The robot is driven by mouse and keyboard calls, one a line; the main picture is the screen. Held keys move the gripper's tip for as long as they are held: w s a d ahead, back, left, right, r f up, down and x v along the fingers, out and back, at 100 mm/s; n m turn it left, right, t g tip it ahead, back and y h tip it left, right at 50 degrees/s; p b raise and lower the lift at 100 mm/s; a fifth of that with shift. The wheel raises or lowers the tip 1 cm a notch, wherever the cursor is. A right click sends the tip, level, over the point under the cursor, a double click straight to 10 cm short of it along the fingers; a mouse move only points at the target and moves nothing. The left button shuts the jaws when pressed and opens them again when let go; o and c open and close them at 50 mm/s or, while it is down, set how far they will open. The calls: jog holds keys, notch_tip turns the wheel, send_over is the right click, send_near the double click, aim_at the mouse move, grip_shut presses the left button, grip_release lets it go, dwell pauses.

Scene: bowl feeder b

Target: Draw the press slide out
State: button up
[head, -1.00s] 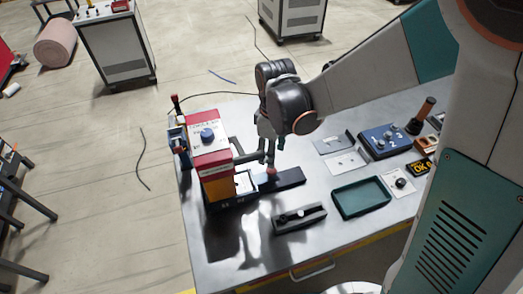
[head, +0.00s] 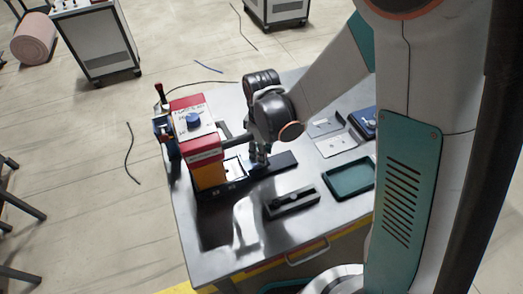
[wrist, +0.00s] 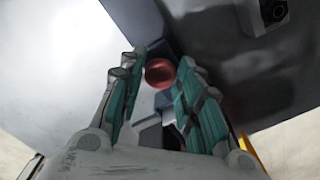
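The press (head: 195,145), with a red top, blue knob and yellow lower body, stands at the left of the steel table. Its dark slide rail (head: 284,161) runs out to the right from its base. My gripper (head: 260,163) is low over the rail, pointing down. In the wrist view, a round red knob (wrist: 160,72) sits between the teal-padded fingers of my gripper (wrist: 165,62). The fingers look open, one on each side of the knob, with a narrow gap at the right. In the head view my gripper hides the knob.
A dark slotted block (head: 291,202) lies in front of the rail. A green tray (head: 349,179) and flat metal plates (head: 336,146) lie to the right. A blue box (head: 364,121) is partly hidden by my body. The front left tabletop is clear.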

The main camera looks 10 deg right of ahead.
grip_shut()
jog(key=w+d, duration=0.2)
jog(key=d, duration=0.6)
jog(key=w+d+b, duration=0.1)
jog(key=w+d, duration=0.2)
jog(key=d, duration=0.6)
jog(key=shift+b, duration=0.3)
jog(key=shift+d, duration=0.1)
jog(key=o, duration=0.7)
grip_release()
jog(key=shift+d, duration=0.15)
notch_tip(320, 180, up, 12)
